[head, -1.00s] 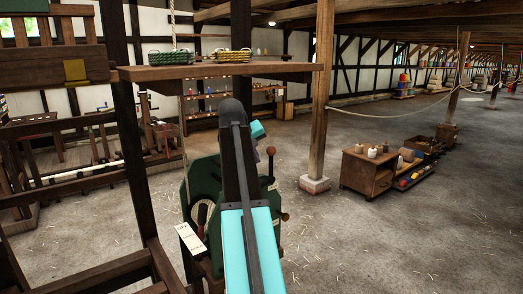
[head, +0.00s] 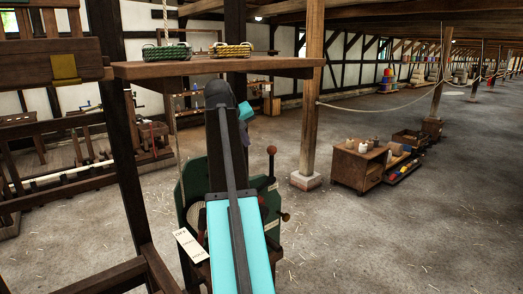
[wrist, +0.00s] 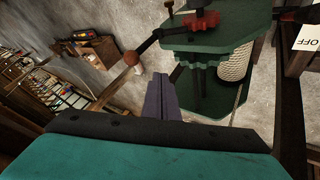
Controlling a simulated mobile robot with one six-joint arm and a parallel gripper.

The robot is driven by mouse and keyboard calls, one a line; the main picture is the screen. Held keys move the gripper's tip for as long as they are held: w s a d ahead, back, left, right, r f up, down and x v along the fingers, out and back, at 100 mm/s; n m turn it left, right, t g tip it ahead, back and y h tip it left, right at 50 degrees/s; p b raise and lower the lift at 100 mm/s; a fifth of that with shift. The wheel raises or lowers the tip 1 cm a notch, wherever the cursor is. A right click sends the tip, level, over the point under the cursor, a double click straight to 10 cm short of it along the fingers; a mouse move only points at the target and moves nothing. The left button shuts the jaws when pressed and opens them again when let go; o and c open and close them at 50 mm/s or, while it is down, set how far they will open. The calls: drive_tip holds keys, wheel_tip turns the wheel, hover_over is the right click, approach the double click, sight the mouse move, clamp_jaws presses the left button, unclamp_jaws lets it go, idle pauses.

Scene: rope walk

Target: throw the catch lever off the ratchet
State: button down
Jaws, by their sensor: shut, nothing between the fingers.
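The green winch (head: 190,190) stands ahead, partly hidden behind my arm in the head view. A lever with a reddish-brown ball knob (head: 271,150) rises from its right side. In the wrist view, a dark lever with a brown ball knob (wrist: 131,58) slopes out from a red part (wrist: 196,21) on the green frame (wrist: 225,38); I take it for the catch lever but cannot be sure.
A white tag reading OFF (wrist: 307,38) hangs at the winch's side; it also shows in the head view (head: 189,245). A wooden shelf (head: 215,67) with two rope baskets lies above. A post (head: 311,110) and a wooden cart (head: 357,167) stand right. Open floor lies at front right.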

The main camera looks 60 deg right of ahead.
drive_tip(key=shift+d, duration=0.1)
drive_tip(key=s+d+f+p, duration=0.1)
drive_tip(key=d+f+p, duration=0.3)
drive_tip(key=d+f, duration=0.3)
drive_tip(key=shift+d, duration=1.45)
drive_tip(key=shift+w+r, duration=0.1)
drive_tip(key=shift+w, duration=0.05)
drive_tip(key=shift+w+r, duration=0.1)
